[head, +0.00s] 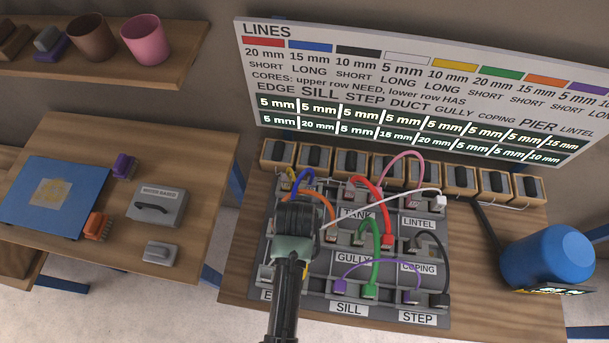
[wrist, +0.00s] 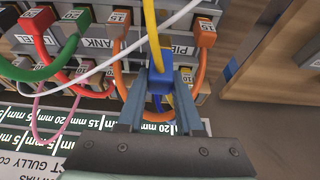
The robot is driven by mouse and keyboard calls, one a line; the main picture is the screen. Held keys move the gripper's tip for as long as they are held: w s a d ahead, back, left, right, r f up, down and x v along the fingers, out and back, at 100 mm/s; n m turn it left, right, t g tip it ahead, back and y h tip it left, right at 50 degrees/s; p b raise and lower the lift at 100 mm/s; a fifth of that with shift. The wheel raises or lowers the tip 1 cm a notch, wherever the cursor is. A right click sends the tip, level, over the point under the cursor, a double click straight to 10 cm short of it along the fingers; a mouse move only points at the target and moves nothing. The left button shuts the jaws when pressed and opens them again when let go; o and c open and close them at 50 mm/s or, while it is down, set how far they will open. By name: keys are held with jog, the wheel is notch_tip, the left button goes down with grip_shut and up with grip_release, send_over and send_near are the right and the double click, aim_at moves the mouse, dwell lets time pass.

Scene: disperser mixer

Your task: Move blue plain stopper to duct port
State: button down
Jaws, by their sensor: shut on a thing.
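A blue block-like piece (wrist: 160,82), which looks like the blue stopper, is between my gripper's fingers (wrist: 161,90) in the wrist view. My gripper is shut on it. A yellow line (wrist: 152,30) passes right by it; I cannot tell whether they touch. In the head view my gripper (head: 297,215) is over the upper left of the grey port panel (head: 325,300) and hides what it holds. A blue line (head: 305,174) arches just behind it. TANK, GULLY, LINTEL, COPING, SILL and STEP labels are readable on the panel; no DUCT label is readable there.
Red (head: 374,190), green (head: 377,250), orange, white, pink, purple and black lines loop over the panel. Several wooden blocks with dark tops (head: 461,180) line its back edge. A blue drum (head: 548,258) stands at right. A lines board (head: 420,80) stands behind.

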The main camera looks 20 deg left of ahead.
jog(key=shift+f+b, duration=1.95)
jog(key=shift+f, duration=0.85)
jog(key=shift+f+b, duration=1.1)
jog(key=shift+f, duration=1)
jog(key=c, duration=0.5)
grip_release()
jog(key=shift+r, duration=0.1)
jog(key=shift+r, duration=0.1)
jog(key=v, duration=1.2)
jog(key=shift+s+r+b, duration=0.2)
jog(key=shift+r+b, duration=0.1)
jog(key=shift+b, duration=0.15)
jog(key=shift+d, duration=0.1)
